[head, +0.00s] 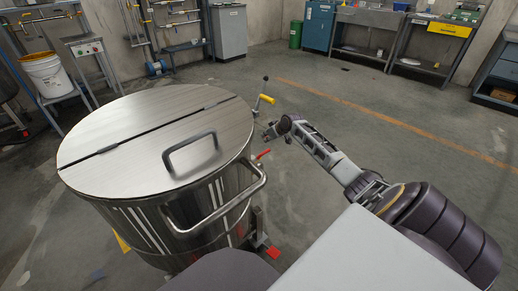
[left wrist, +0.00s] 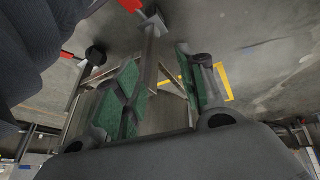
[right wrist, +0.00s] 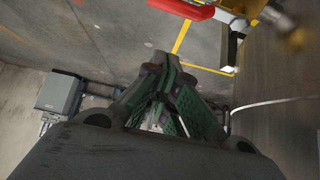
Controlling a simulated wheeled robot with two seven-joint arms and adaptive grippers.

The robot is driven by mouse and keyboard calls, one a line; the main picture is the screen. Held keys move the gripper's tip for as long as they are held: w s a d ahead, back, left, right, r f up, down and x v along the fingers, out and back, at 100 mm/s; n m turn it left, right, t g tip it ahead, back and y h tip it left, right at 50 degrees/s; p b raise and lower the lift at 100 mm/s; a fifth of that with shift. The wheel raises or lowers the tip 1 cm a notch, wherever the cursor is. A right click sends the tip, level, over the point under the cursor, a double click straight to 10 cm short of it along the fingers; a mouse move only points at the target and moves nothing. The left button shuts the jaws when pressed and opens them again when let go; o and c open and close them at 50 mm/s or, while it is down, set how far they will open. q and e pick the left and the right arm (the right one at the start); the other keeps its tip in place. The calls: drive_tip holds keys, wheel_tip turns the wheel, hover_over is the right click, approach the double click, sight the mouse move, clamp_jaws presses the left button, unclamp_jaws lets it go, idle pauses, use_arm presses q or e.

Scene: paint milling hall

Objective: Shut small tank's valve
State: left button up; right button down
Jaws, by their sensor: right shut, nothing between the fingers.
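The small tank (head: 150,140) is a round steel vessel with a two-part lid and stands at the left in the head view. A red lever (head: 263,154), seemingly its valve handle, sticks out at its right side. A red handle (right wrist: 185,9) also shows at the top edge of the right wrist view, near blurred brass and yellow parts. My right gripper (head: 268,132) is shut and empty, just above and right of the lever, apart from it in the right wrist view. My left gripper (left wrist: 158,85) shows only in the left wrist view, open, with a metal bar beyond its fingers.
A yellow-handled crank (head: 264,99) stands out from the tank's right side, near my right gripper. A steel bar handle (head: 225,208) runs along the tank's front right. A white bucket (head: 45,74) stands at the left. Open floor (head: 330,100) lies to the right.

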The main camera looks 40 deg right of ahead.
use_arm(q)
drive_tip(key=shift+f, duration=0.15)
use_arm(e)
drive_tip(key=shift+w+f, duration=0.1)
drive_tip(key=shift+w, duration=0.05)
drive_tip(key=shift+b+x, duration=0.65)
drive_tip(key=shift+x, duration=0.4)
use_arm(q)
wheel_tip(320, 180, down, 10)
drive_tip(key=d+t+h+b, duration=0.1)
drive_tip(key=d+b, duration=0.1)
drive_tip(key=b, duration=0.2)
drive_tip(key=shift+w+n+t+b, duration=0.3)
drive_tip(key=shift+n+t+b, duration=0.1)
use_arm(e)
wheel_tip(320, 180, down, 6)
drive_tip(key=w, duration=0.1)
drive_tip(key=shift+w+f, duration=0.1)
idle(0.4)
use_arm(q)
drive_tip(key=shift+d+r+p, duration=0.1)
drive_tip(key=shift+r+p, duration=0.2)
drive_tip(key=shift+r, duration=0.1)
